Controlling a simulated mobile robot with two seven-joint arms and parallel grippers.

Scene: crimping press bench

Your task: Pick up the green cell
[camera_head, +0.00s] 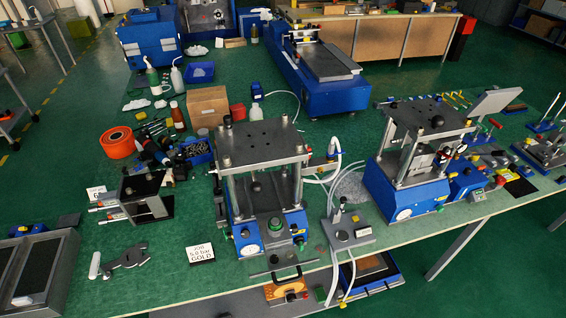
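A small green round piece (274,224) sits low in the middle of the nearer press (262,143), between its posts. It is the likeliest match for the green cell, but it is too small to tell for certain. Neither of my grippers shows in the head view.
A second press (422,115) stands to the right. A white card reading GOLD (201,253) and a grey tool (120,259) lie left of the nearer press. A small grey stand (347,231) with white hoses is to its right. A cardboard box (207,107) stands behind.

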